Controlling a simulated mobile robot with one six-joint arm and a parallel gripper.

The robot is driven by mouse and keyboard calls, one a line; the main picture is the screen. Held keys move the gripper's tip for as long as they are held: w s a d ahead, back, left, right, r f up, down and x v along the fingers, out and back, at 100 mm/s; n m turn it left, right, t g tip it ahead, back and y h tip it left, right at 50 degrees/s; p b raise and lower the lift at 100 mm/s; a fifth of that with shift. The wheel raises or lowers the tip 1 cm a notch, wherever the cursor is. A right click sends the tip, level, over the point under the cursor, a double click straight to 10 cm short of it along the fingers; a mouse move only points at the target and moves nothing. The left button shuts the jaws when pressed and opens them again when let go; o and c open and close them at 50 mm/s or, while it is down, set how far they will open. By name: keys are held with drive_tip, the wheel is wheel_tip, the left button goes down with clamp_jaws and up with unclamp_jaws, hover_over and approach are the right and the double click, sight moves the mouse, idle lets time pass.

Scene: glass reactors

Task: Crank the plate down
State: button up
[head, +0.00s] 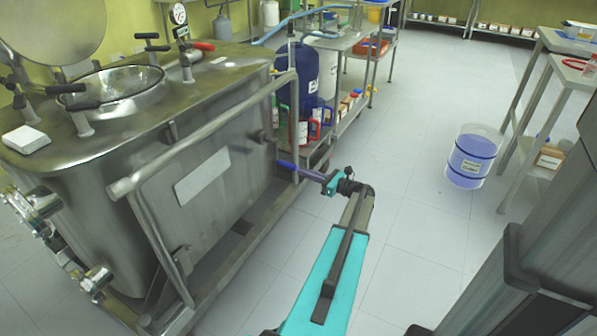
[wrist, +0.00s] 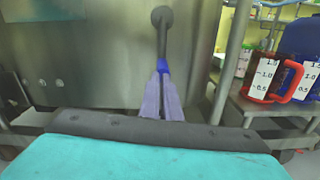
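The crank is on the right end of the steel reactor's side. Its blue handle (head: 286,164) sticks out toward my gripper (head: 312,175). In the wrist view a dark crank arm (wrist: 161,35) hangs down from a round hub, with the blue handle (wrist: 162,66) below it. The purple fingers of my gripper (wrist: 161,90) are close together, with the handle's end between their tips. A flat steel plate (head: 240,165) with a white label stands upright along the reactor's side; I cannot tell if it is the plate the crank moves.
A steel rail (head: 205,130) runs in front of the reactor (head: 110,190). Red and blue jugs (head: 308,131) stand on a low shelf to the right of the crank. A blue-filled bucket (head: 472,155) stands on the floor at right. The floor between is clear.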

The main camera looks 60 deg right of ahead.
drive_tip(key=o, duration=0.5)
drive_tip(key=shift+d, duration=0.3)
drive_tip(key=shift+c, duration=0.2)
drive_tip(key=s+p, duration=0.5)
drive_tip(key=s, duration=1)
drive_tip(key=shift+s+a+f, duration=0.15)
drive_tip(key=shift+s+a, duration=0.15)
idle(0.8)
drive_tip(key=shift+p, duration=0.6)
drive_tip(key=shift+s, duration=0.1)
drive_tip(key=s+p, duration=0.2)
drive_tip(key=s, duration=1.1)
drive_tip(key=shift+s+a, duration=0.2)
drive_tip(key=shift+s, duration=0.1)
